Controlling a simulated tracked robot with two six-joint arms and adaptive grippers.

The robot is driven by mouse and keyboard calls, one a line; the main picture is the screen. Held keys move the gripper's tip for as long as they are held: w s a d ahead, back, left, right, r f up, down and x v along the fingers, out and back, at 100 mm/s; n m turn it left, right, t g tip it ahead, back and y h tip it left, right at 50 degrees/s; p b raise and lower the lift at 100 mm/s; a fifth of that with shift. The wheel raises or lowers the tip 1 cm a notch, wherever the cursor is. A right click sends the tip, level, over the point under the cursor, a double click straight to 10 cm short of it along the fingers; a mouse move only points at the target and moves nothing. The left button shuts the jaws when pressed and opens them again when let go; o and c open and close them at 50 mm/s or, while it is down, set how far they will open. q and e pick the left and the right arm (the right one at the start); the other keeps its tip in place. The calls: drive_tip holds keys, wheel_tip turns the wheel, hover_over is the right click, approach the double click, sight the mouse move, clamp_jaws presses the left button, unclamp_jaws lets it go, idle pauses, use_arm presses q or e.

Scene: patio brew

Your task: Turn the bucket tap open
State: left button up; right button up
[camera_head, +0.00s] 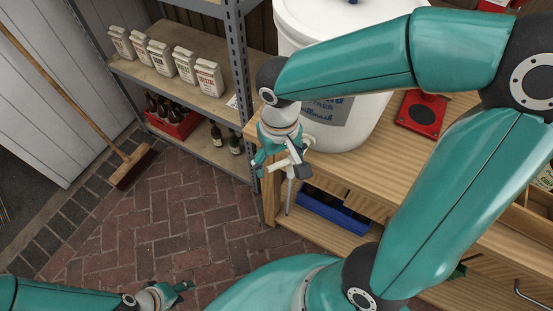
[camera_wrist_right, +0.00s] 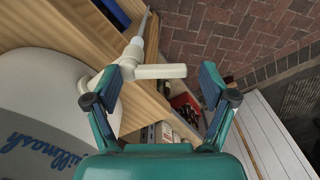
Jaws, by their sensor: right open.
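The white bucket (camera_head: 352,112) stands on the wooden bench, and its side also shows in the right wrist view (camera_wrist_right: 35,105). Its cream tap (camera_head: 295,158) sticks out over the bench's left edge. In the right wrist view the tap's lever (camera_wrist_right: 160,72) lies crosswise between my fingertips. My right gripper (camera_head: 279,163) is open at the tap, with one finger close to the tap body; I cannot tell if it touches. A thin tube (camera_head: 289,195) hangs below the tap. My left gripper (camera_head: 168,295) is low at the left, away from the bucket; its opening is unclear.
A metal shelf with paper bags (camera_head: 172,62) and a red crate of bottles (camera_head: 172,118) stands behind, left of the bench. A broom (camera_head: 130,165) leans at the left. A red device (camera_head: 421,113) sits on the bench, a blue tray (camera_head: 333,210) below. The brick floor is clear.

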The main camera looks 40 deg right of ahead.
drive_tip(key=shift+s, duration=0.15)
drive_tip(key=c, duration=1)
drive_tip(key=shift+a+f, duration=0.1)
drive_tip(key=shift+c, duration=0.4)
